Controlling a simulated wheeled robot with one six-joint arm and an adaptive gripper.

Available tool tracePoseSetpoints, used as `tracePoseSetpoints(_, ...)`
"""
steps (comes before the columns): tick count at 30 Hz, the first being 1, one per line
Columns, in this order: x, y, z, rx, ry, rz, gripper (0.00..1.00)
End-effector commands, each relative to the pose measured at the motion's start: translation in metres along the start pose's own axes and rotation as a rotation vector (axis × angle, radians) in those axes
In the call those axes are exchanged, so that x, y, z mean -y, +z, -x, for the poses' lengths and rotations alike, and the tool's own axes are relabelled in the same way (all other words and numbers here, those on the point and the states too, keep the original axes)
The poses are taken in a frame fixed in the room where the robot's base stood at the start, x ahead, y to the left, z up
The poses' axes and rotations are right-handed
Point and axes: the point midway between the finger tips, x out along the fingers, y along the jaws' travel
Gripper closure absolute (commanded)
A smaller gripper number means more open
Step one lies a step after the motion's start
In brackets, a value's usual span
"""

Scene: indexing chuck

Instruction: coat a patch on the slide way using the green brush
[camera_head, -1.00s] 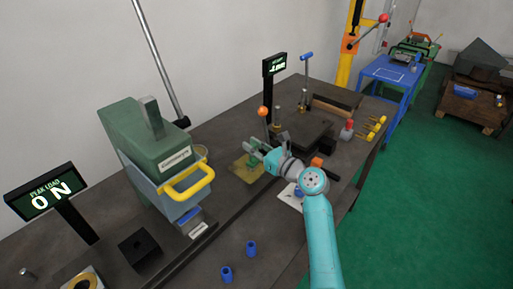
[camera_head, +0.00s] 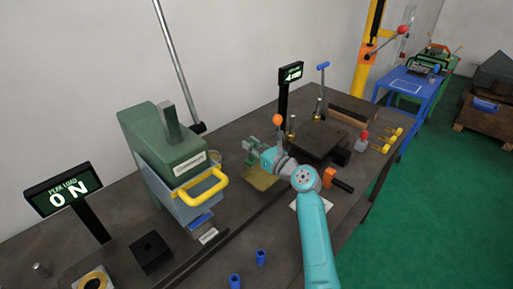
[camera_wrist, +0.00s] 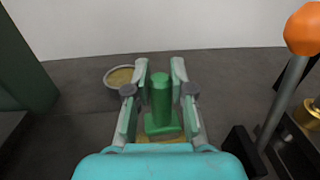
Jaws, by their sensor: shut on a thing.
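My gripper (camera_head: 256,152) is shut on the green brush (camera_wrist: 161,95). In the wrist view the brush stands upright between the two fingers, with a thick round handle and a wider green foot. In the head view it is small and partly covered by the gripper. A flat yellowish pad or tray (camera_head: 261,178) lies on the bench below and in front of the gripper. The brush appears clear above it. A long dark rail (camera_head: 236,222), possibly the slide way, runs along the bench; I cannot tell whether any patch on it is coated.
A round dish with yellowish contents (camera_wrist: 119,77) stands beyond the gripper, beside the green press (camera_head: 168,148). An orange-knobbed lever (camera_head: 278,120) rises close to my gripper's right. Two blue cylinders (camera_head: 260,257) stand on the front bench.

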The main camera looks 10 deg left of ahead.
Motion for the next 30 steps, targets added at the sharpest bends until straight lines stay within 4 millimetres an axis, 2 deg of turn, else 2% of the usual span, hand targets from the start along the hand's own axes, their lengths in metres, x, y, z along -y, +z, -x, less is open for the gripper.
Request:
tracePoseSetpoints(5,0.001,0.0,-0.004,-0.001,0.0,0.0,1.0)
tracePoseSetpoints(14,0.013,0.0,-0.003,-0.001,-0.001,0.0,1.0)
tracePoseSetpoints(30,0.015,-0.001,0.032,0.0,-0.001,0.0,1.0)
